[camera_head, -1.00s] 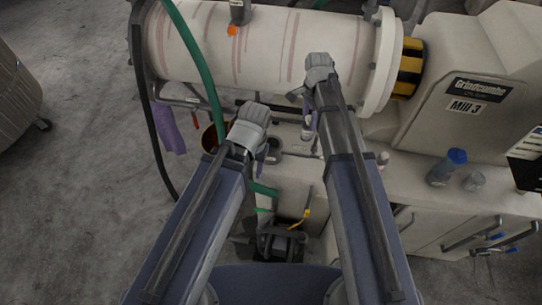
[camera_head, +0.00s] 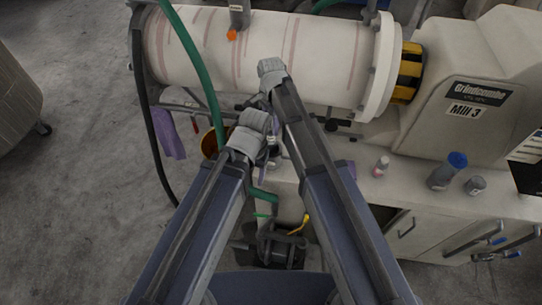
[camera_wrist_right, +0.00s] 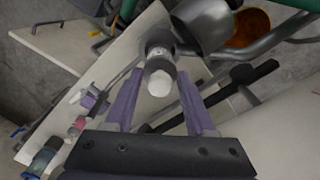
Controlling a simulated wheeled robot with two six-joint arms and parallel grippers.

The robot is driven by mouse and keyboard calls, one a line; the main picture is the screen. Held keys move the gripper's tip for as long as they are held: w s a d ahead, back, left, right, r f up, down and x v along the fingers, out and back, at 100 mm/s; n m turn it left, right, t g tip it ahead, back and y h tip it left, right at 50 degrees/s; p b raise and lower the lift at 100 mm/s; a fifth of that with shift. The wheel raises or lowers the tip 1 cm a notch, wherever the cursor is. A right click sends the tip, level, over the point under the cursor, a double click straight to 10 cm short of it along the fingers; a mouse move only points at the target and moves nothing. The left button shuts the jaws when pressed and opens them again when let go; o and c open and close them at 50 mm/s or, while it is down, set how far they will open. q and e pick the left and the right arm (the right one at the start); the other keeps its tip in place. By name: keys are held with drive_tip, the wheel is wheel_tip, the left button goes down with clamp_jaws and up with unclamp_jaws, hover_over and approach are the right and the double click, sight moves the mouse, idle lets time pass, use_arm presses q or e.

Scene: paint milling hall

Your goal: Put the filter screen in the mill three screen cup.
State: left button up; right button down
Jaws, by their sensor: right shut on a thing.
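My right gripper (camera_wrist_right: 160,88) has its purple fingers on either side of a small cylinder with a white rounded end and a dark band, which looks like the filter screen (camera_wrist_right: 162,82). A grey round part (camera_wrist_right: 159,42) lies just beyond it; I cannot tell whether that is the screen cup or whether the two touch. In the head view my right arm reaches to the front of mill three (camera_head: 466,109), and its fingers are hidden. My left gripper (camera_head: 256,128) is beside it, on the left, with its fingers mostly hidden.
The mill's white drum (camera_head: 320,50) stands close behind both grippers. A green hose (camera_head: 200,80) and an amber bucket (camera_head: 209,143) are on the left. A pink bottle (camera_head: 381,166), a blue-capped jar (camera_head: 447,172) and a grey jar (camera_head: 475,185) stand on the bench to the right.

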sight(271, 143)
drive_tip(key=shift+f+b, duration=5.05)
drive_tip(key=shift+f, duration=0.2)
drive_tip(key=shift+c, duration=1.2)
unclamp_jaws()
drive_tip(key=shift+r, duration=0.1)
wheel_tip(271, 143, up, 12)
drive_tip(key=p, duration=1.2)
drive_tip(key=shift+r, duration=0.2)
drive_tip(key=shift+f, duration=0.1)
